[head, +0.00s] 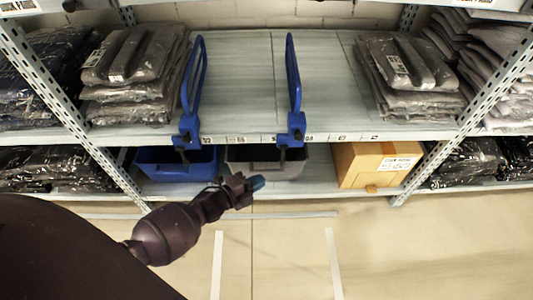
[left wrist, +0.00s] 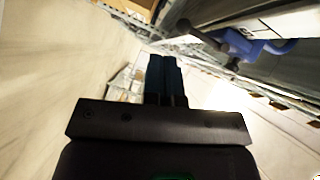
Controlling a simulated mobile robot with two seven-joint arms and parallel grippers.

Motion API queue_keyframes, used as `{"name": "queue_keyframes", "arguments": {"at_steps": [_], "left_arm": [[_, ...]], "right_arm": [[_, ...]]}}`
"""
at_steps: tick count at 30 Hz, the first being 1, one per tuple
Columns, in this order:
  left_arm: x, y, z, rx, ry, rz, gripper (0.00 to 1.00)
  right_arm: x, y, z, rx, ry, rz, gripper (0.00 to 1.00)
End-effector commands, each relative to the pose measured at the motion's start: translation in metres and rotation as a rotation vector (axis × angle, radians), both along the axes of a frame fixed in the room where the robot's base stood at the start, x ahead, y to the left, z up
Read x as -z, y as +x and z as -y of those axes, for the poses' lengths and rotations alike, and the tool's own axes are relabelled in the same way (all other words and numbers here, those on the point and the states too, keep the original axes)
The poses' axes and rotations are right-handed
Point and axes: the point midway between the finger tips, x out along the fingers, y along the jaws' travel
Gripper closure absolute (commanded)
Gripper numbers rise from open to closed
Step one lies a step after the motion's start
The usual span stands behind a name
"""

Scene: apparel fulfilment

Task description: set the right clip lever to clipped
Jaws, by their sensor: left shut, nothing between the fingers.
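The right blue divider (head: 294,75) stands upright on the shelf, with its blue clip (head: 296,125) at the shelf's front edge. A small dark lever (head: 283,154) seems to hang below that clip; its exact setting is hard to tell. The left blue divider (head: 196,75) has a similar clip (head: 187,127). My left gripper (head: 258,183) is below and left of the right clip, apart from it. Its blue fingers (left wrist: 164,78) are together and empty in the left wrist view. A blue clip (left wrist: 252,46) with a dark lever (left wrist: 202,35) shows there at upper right. My right gripper is out of view.
Bagged grey garments (head: 130,75) lie left of the dividers and more (head: 410,75) lie right. Below are a blue bin (head: 165,180), a grey bin (head: 240,153) and a cardboard box (head: 360,165). The shelf between the dividers is bare. The floor (head: 420,250) in front is clear.

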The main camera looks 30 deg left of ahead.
Motion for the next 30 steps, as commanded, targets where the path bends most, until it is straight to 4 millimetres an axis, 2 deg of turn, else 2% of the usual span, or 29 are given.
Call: {"name": "queue_keyframes", "arguments": {"at_steps": [6, 12, 18, 30], "left_arm": [[0.005, -0.038, -0.017, -0.003, -0.001, 0.003, 1.00], [0.011, -0.063, -0.027, -0.001, -0.002, 0.003, 1.00], [0.013, -0.074, -0.031, -0.001, -0.002, 0.005, 1.00], [0.014, -0.075, -0.031, -0.001, -0.001, 0.004, 1.00]], "right_arm": [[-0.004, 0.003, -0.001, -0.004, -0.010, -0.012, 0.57], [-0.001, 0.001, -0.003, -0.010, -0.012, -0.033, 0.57], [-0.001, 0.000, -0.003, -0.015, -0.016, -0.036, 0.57], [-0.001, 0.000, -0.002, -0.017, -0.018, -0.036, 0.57]]}}
